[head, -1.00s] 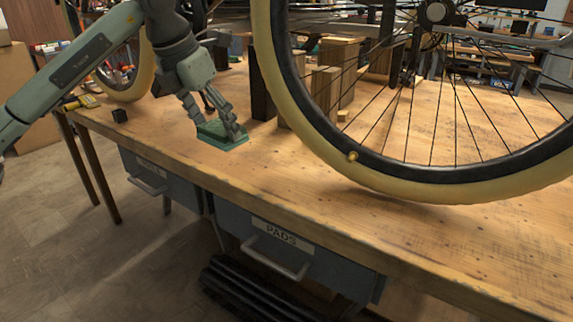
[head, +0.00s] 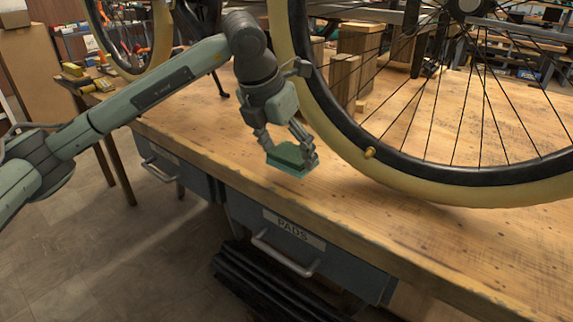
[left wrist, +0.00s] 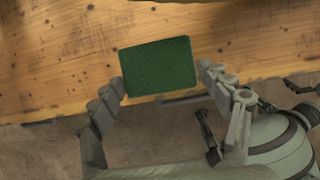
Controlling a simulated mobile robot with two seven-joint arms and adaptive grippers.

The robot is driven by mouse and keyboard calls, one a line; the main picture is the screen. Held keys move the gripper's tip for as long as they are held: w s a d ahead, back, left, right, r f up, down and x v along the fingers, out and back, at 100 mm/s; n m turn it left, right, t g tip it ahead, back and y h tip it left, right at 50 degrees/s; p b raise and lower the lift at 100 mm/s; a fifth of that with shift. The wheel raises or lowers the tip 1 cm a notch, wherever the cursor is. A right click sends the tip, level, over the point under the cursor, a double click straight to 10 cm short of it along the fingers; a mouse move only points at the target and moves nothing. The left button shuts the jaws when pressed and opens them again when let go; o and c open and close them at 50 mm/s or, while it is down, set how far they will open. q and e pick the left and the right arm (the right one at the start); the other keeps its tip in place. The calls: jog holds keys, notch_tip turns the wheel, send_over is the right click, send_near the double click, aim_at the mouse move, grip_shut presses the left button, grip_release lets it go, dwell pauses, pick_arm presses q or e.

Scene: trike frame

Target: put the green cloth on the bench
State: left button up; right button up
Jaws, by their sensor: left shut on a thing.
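The green cloth (head: 287,157) is a folded, flat rectangular pad. My left gripper (head: 289,150) is shut on it over the bench (head: 230,128), near the front edge, left of the big wheel. In the left wrist view the cloth (left wrist: 158,66) lies between the two fingers (left wrist: 163,86), with the wooden bench top (left wrist: 60,55) behind it. The cloth looks to be a little above the bench top, but the exact gap is hard to tell. My right gripper is not in view.
A large wheel (head: 400,183) with a cream tyre stands on the bench to the right. Wooden blocks (head: 345,80) stand behind it. A drawer marked PADS (head: 295,235) is shut under the front edge. The bench top in front of the wheel is clear.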

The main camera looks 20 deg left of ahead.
aim_at(284, 159)
pick_arm(q)
notch_tip(284, 159, down, 4)
jog(key=shift+r, duration=0.1)
jog(key=o, duration=1)
jog(key=v, duration=1.2)
jog(key=shift+a+r, duration=0.1)
jog(key=shift+a, duration=0.05)
